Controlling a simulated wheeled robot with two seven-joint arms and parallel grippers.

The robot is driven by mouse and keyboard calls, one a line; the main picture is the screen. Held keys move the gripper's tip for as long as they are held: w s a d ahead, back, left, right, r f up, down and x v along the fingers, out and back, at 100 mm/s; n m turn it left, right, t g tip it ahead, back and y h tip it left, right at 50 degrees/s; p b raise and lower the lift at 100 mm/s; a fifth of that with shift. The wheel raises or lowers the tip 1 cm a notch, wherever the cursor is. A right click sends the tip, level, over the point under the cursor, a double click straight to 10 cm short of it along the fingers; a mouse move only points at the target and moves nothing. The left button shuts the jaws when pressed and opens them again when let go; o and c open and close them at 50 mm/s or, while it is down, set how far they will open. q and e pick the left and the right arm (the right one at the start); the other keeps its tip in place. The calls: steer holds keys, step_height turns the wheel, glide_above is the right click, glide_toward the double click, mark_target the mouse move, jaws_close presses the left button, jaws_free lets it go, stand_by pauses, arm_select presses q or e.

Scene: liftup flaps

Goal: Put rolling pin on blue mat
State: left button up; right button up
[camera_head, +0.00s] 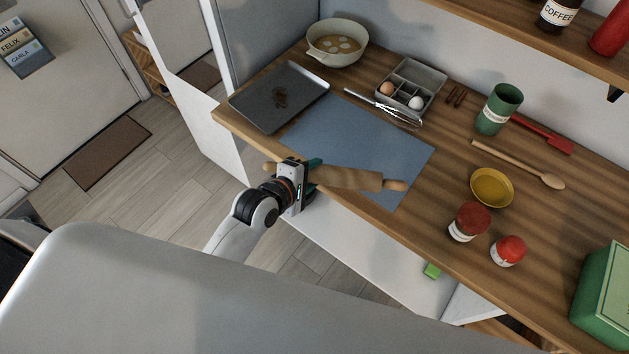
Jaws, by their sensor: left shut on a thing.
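The wooden rolling pin (347,179) is held in my left gripper (313,176), near the front edge of the counter. The gripper is shut around the left part of its barrel. The pin's right part shows over the front of the blue mat (362,139); I cannot tell whether it touches the mat. Its left handle sticks out to the left of the gripper. The mat lies flat on the wooden counter, its front part partly hidden by the pin and gripper. My right gripper is not in view.
A dark baking tray (279,97) lies left of the mat. A whisk (385,107) lies by its back edge, before an egg box (411,84). A bowl (337,43) stands behind. A yellow dish (491,187) and red-lidded jars (468,221) stand to the right.

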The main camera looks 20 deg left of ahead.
arm_select(q)
steer(key=shift+w+f, duration=0.1)
steer(key=shift+f, duration=2.25)
steer(key=shift+f, duration=0.1)
steer(key=o, duration=1.2)
steer(key=v, duration=1.2)
steer(key=shift+b, duration=0.45)
